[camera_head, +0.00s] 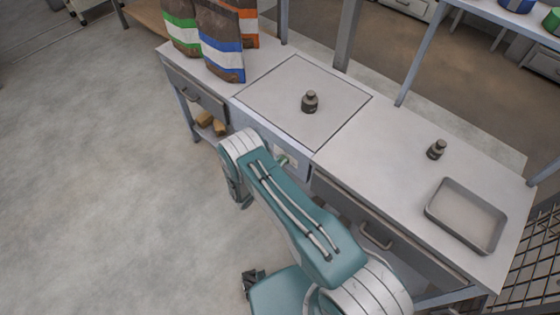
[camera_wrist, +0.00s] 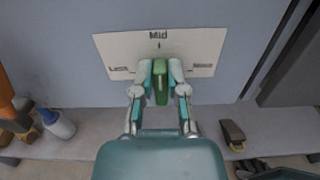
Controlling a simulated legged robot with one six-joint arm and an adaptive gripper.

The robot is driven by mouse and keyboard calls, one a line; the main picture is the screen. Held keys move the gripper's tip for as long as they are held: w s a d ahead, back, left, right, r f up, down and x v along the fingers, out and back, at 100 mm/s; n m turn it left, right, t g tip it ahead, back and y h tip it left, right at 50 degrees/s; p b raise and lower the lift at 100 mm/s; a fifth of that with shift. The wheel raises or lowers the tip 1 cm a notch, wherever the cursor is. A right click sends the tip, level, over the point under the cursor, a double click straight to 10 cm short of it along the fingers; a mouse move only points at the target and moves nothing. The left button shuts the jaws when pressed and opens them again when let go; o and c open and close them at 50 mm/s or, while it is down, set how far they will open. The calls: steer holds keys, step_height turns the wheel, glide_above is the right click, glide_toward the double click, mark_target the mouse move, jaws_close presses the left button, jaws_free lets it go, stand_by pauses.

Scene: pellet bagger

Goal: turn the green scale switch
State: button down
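The green scale switch (camera_wrist: 160,84) is on the front of the bench, against a pale label plate (camera_wrist: 205,50). Its handle stands upright in the wrist view, in line with the "Mid" mark at the top. Smaller words at the plate's lower left and right are hard to read. My gripper (camera_wrist: 160,75) has one finger on each side of the switch, and both look closed against it. In the head view the switch (camera_head: 283,160) shows only partly beside my arm, which hides my fingers.
The scale plate (camera_head: 290,88) carries a dark weight (camera_head: 310,101). Another weight (camera_head: 436,149) and a metal tray (camera_head: 466,215) stand to the right. Several bags (camera_head: 220,42) stand at the back left. A shelf below holds a bottle (camera_wrist: 58,124). Floor at left is clear.

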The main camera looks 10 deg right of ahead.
steer(key=shift+w+r, duration=0.1)
steer(key=shift+w, duration=0.1)
steer(key=n, duration=0.3)
steer(key=w+n, duration=0.1)
steer(key=n, duration=0.1)
steer(key=shift+a+n, duration=0.2)
steer(key=shift+n, duration=0.2)
steer(key=n, duration=0.4)
steer(key=shift+w+a+f, duration=0.1)
steer(key=shift+w+f, duration=0.05)
steer(key=shift+f, duration=0.1)
steer(key=shift+w+f+n, duration=0.1)
steer(key=shift+f+n, duration=0.1)
steer(key=shift+n, duration=1.3)
steer(key=c, duration=0.7)
jaws_free()
steer(key=shift+w+f, duration=0.1)
steer(key=shift+o, duration=0.2)
